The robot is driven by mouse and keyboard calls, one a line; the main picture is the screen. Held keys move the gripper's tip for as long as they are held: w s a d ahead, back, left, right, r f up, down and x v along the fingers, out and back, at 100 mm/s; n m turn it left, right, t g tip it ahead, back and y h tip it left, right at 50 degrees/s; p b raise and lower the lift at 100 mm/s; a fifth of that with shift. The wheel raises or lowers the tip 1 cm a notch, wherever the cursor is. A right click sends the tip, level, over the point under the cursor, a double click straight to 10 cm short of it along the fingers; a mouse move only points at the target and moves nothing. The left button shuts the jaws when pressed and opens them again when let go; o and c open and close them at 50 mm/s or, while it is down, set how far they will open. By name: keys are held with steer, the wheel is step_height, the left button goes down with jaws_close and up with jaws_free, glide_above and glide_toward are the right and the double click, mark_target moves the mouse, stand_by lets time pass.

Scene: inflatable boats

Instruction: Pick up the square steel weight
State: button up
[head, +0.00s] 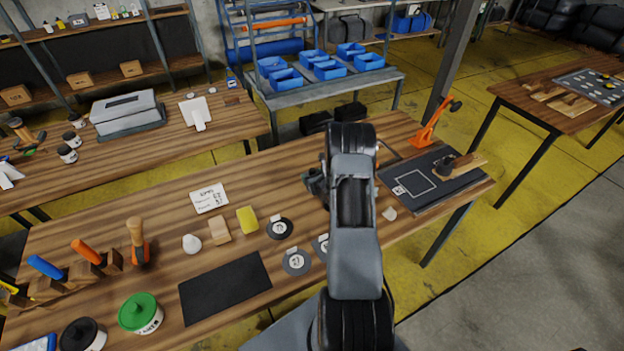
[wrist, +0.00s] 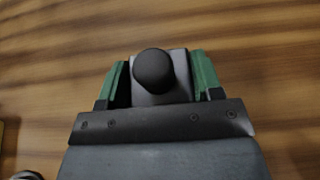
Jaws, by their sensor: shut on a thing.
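The square steel weight (wrist: 180,62), a grey block with a round black knob on top, sits between the two green fingers of my gripper (wrist: 160,78) in the wrist view. The fingers are shut on its sides. Bare wood tabletop shows around it; I cannot tell whether the weight touches the table. In the head view my gripper (head: 315,183) is over the middle of the workbench, largely hidden behind my arm, and the weight cannot be made out there.
The workbench (head: 150,205) also bears a yellow sponge (head: 247,220), a wooden block (head: 219,230), round discs (head: 281,228), a black mat (head: 225,287) and a green-lidded tin (head: 140,313). A dark board (head: 410,180) and an orange clamp (head: 430,130) are at the right end.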

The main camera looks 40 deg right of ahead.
jaws_close()
steer(key=shift+r, duration=0.15)
